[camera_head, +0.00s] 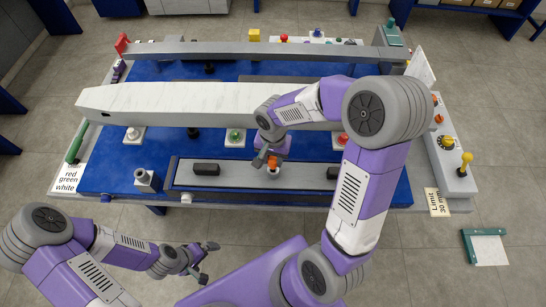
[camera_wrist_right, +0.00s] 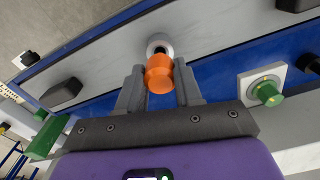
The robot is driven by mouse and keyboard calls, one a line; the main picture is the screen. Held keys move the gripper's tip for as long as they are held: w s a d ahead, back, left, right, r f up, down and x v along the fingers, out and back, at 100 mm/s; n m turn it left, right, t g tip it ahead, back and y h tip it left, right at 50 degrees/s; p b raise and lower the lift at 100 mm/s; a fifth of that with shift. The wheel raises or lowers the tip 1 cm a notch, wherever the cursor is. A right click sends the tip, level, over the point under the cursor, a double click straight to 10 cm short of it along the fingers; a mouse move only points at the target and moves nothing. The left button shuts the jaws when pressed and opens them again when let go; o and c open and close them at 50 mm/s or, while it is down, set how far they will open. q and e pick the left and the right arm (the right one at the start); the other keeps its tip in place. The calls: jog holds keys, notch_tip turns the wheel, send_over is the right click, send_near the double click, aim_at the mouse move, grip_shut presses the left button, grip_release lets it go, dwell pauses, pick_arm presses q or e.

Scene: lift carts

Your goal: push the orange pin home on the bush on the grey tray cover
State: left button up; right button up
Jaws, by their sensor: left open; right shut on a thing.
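The orange pin (camera_head: 273,161) stands at the light round bush (camera_head: 273,172) on the grey tray cover (camera_head: 236,181). In the right wrist view the pin (camera_wrist_right: 159,76) lies between the fingertips of my right gripper (camera_wrist_right: 159,72), with the bush (camera_wrist_right: 159,44) just beyond its end. My right gripper (camera_head: 268,158) is shut on the pin; how deep the pin sits in the bush cannot be told. My left gripper (camera_head: 208,262) is open and empty over the floor in front of the cart.
Black handles (camera_head: 206,169) stand on the cover at either side of the bush. A green button (camera_head: 235,134) on a white plate and a pale beam (camera_head: 180,100) lie behind it. A grey block (camera_head: 145,178) stands left of the cover.

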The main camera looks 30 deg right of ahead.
jog(key=shift+f+b, duration=1.6)
jog(key=shift+f, duration=0.25)
jog(key=o, duration=1.1)
notch_tip(320, 180, up, 8)
jog(key=shift+f+p, duration=0.15)
jog(key=shift+p, duration=0.9)
